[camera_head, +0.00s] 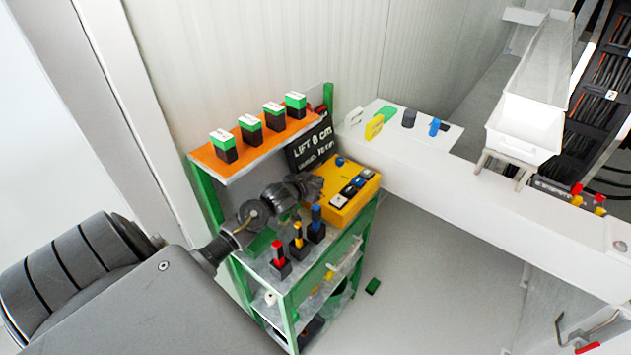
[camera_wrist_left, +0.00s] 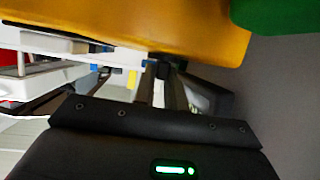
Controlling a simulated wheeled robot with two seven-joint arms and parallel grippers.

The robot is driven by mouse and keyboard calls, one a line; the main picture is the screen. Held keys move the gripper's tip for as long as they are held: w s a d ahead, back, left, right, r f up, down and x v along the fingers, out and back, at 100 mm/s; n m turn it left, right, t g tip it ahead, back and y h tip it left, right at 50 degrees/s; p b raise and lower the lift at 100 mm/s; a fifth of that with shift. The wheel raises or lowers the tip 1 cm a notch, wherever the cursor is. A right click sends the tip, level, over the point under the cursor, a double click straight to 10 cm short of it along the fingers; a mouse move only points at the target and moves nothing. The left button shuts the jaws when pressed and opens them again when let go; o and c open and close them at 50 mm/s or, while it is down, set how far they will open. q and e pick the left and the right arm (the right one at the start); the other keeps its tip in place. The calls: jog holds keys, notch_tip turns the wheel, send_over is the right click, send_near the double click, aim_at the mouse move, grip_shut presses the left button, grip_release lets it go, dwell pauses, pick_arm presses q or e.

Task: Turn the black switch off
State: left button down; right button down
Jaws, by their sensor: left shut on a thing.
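The yellow control box (camera_head: 352,207) sits on the green-framed cart, with a row of white, black and blue buttons on its top. My left gripper (camera_head: 314,187) is at the left side of this box, its fingertips partly hidden. In the left wrist view, the box (camera_wrist_left: 190,25) fills the top. The fingers of my left gripper (camera_wrist_left: 166,82) are shut on a small black piece, which looks like the black switch (camera_wrist_left: 161,61), at the box's edge. Its on or off position cannot be told. My right gripper is not in view.
Red, yellow and blue-topped switches (camera_head: 297,240) stand on the cart just below my left gripper. An orange shelf (camera_head: 212,160) with several green-and-black blocks is above it. A black sign (camera_head: 312,145) stands behind the box. A white bench (camera_head: 445,184) runs to the right.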

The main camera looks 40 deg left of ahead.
pick_arm(q)
jog(key=shift+a+r+m+h+p, duration=0.2)
jog(key=shift+m+h+p, duration=0.1)
jog(key=shift+m+p, duration=0.15)
jog(key=shift+f+m+h, duration=0.15)
jog(key=shift+m+h, duration=0.2)
jog(key=shift+h, duration=0.25)
jog(key=shift+d, duration=0.1)
jog(key=c, duration=1.4)
grip_release()
jog(key=shift+c, duration=0.2)
